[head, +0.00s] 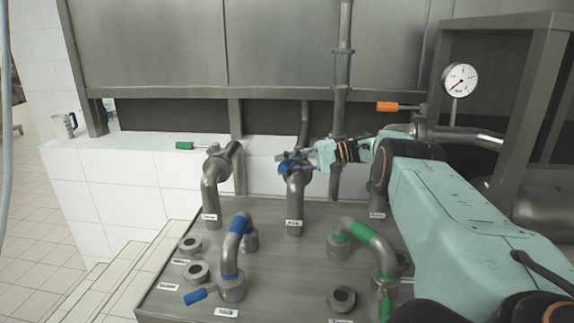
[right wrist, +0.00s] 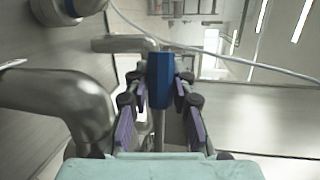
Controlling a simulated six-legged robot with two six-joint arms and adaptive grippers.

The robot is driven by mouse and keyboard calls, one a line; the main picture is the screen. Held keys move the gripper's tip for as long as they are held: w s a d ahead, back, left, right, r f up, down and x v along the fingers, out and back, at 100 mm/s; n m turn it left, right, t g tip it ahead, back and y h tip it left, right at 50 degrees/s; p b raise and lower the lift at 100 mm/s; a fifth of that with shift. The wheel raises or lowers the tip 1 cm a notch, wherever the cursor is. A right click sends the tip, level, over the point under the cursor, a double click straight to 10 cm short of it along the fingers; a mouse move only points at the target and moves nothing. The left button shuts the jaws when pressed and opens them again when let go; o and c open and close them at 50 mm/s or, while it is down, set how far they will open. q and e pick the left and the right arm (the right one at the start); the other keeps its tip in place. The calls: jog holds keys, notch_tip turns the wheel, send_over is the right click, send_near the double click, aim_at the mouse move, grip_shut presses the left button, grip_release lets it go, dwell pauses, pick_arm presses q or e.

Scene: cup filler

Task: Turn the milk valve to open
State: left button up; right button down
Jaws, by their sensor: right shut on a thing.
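The milk valve is the middle upright pipe (head: 294,205), with a small white label that seems to read MILK. Its blue handle (head: 285,168) is at the top, partly covered by my right gripper (head: 294,160). In the right wrist view the blue handle (right wrist: 160,80) stands between the two purple-padded fingers (right wrist: 158,95). My right gripper is shut on this handle, its arm coming in from the right. The handle's exact angle is hard to tell in the head view. My left gripper is not in view.
A pipe with a green handle (head: 185,145) is on the left, and an orange handle (head: 388,106) is on the right near a gauge (head: 460,80). Bent pipes with blue (head: 230,262) and green (head: 361,232) bands stand in front. A cup (head: 70,124) sits on the far-left ledge.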

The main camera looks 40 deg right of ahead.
jog(key=c, duration=1.1)
grip_release()
jog(key=shift+a, duration=0.1)
